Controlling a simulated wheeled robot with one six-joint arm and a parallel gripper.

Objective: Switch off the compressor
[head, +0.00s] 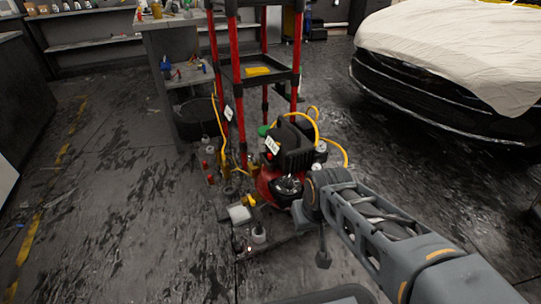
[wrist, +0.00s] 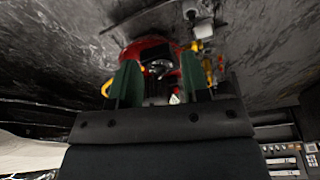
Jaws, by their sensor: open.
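The compressor (head: 282,163) stands on the floor in the head view, with a black top, a red tank low down and a white label on its side. A small red spot (head: 269,156) shows near the label; I cannot tell if it is the switch. The end of my arm is beside the compressor, on its right and nearer side. In the wrist view, my gripper (wrist: 160,72) is open and empty, with its two green fingers apart. The compressor (wrist: 143,50) shows beyond and between the fingers, tilted in view. I cannot tell whether anything touches.
A red-posted cart (head: 237,90) stands just behind the compressor. A yellow hose (head: 314,122) loops around it. A covered car (head: 450,60) is at the right. The floor at the left is clear.

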